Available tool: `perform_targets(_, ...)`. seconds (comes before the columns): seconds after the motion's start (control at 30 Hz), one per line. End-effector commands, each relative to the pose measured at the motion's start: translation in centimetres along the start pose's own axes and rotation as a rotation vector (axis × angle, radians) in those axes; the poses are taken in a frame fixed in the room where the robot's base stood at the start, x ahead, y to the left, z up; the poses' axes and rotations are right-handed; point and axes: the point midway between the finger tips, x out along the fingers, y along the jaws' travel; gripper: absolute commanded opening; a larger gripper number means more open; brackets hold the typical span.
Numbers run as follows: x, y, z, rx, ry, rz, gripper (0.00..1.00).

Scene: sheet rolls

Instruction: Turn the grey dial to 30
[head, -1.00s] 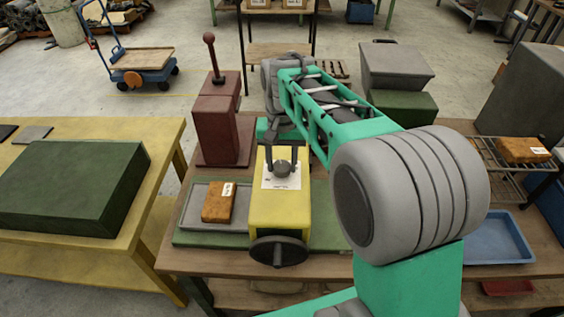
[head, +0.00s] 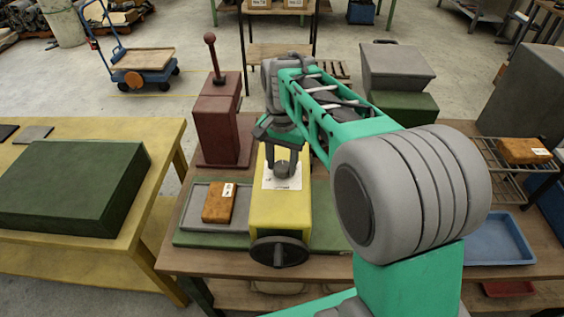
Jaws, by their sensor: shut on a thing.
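The grey dial (head: 282,169) sits on a white marked plate (head: 269,183) on top of a yellow machine (head: 279,212). My gripper (head: 282,163) reaches down from behind, its dark fingers shut on the dial's sides. The gripper is twisted, its wrist block slanting across the picture. The marks on the plate are too small to read, so I cannot tell the number the dial points to.
A dark handwheel (head: 279,251) is on the machine's front. Left of it, an orange block (head: 219,203) lies on a grey tray (head: 190,217). A dark red lever press (head: 221,128) stands behind left, close to my gripper. A blue tray (head: 497,240) is at the right.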

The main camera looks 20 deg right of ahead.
Motion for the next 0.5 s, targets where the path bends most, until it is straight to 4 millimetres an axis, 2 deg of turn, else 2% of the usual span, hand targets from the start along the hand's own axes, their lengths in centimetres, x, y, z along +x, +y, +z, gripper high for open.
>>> perform_targets(0.07, -0.12, -0.04, -0.06, 0.0, 0.003, -0.002, 0.02)
perform_targets(0.1, -0.12, -0.04, -0.06, 0.0, 0.003, -0.002, 0.44)
perform_targets(0.33, -0.06, -0.02, -0.04, -0.001, 0.001, -0.001, 0.63)
perform_targets(0.5, -0.03, -0.01, -0.02, -0.001, 0.001, -0.001, 0.65)
